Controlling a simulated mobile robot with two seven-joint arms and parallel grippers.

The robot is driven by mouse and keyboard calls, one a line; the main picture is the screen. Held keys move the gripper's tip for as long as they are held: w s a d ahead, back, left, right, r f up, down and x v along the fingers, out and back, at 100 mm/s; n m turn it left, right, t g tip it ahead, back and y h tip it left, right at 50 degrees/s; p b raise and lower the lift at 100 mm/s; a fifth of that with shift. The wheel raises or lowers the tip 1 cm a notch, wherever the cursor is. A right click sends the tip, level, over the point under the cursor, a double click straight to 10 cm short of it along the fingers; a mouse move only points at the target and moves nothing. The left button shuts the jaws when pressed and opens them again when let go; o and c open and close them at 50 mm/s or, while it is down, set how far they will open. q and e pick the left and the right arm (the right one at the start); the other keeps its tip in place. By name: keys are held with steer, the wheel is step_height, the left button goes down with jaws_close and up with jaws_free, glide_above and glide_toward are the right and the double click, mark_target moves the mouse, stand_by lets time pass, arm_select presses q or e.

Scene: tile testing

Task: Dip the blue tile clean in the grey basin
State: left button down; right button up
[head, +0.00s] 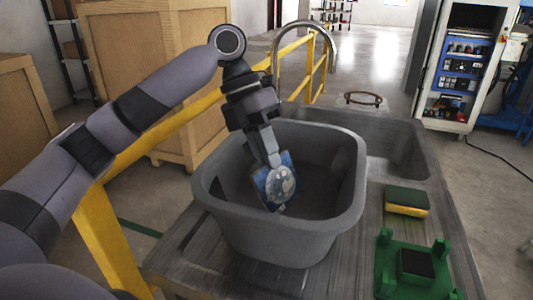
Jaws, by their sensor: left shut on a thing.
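The blue tile (268,187) has a large pale grey patch on its face. My left gripper (270,158) points down and is shut on the tile's upper part. The tile hangs tilted inside the opening of the grey basin (280,238), below its rim level in the picture. I cannot tell whether it touches the basin's floor or any water. The basin stands on the grey counter beside the sink. My right gripper is not in view.
A yellow railing (165,140) runs along the left, with wooden crates (160,60) beyond.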

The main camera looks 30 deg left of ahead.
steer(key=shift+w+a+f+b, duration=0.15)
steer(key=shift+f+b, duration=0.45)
steer(key=shift+b, duration=0.2)
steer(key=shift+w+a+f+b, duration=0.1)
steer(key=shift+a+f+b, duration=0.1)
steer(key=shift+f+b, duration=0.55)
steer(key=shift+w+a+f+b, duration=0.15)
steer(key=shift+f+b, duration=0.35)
steer(key=shift+b, duration=0.4)
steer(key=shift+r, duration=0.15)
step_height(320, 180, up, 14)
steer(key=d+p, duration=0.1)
steer(key=p, duration=1.6)
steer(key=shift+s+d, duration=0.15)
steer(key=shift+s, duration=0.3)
stand_by(1.1)
